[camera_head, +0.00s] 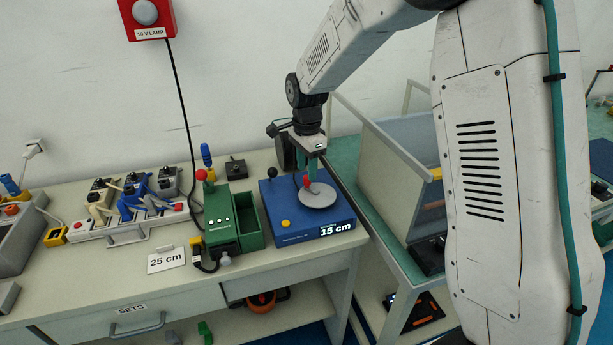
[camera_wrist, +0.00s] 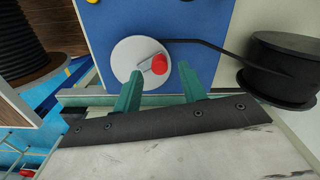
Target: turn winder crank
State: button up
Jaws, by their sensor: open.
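The winder is a blue box (camera_head: 330,224) on the bench with a grey disc (camera_head: 318,198) on top and a display reading "15 cm". A red crank knob (camera_head: 307,181) stands on the disc. My gripper (camera_head: 309,172) points down over the disc and is open and empty. In the wrist view its two green fingers (camera_wrist: 160,88) are spread on either side of the red knob (camera_wrist: 159,64), which lies just beyond their tips. The disc (camera_wrist: 140,56) also shows there. I cannot tell whether the fingers touch the knob.
A black spool (camera_wrist: 278,72) stands beside the winder, with a dark strand running to the disc. A green box (camera_head: 222,222) with a red-knobbed lever stands left of the winder. A card reading "25 cm" (camera_head: 166,260) lies in front. A grey bin (camera_head: 392,170) stands to the right.

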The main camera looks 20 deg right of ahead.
jog(key=shift+r, duration=1.85)
jog(key=shift+s+n, duration=0.15)
jog(key=shift+n, duration=0.55)
jog(key=s+d+r+n, duration=0.1)
jog(key=s+r+n, duration=0.2)
jog(key=s, duration=0.9)
jog(key=s+d+r+n+t, duration=0.1)
jog(key=s+r+n, duration=0.3)
jog(key=s, duration=0.8)
jog(key=s+d+r+n, duration=0.3)
jog(key=s+n, duration=0.4)
jog(key=s, duration=0.5)
jog(key=shift+s+r, duration=0.4)
jog(key=shift+r, duration=0.15)
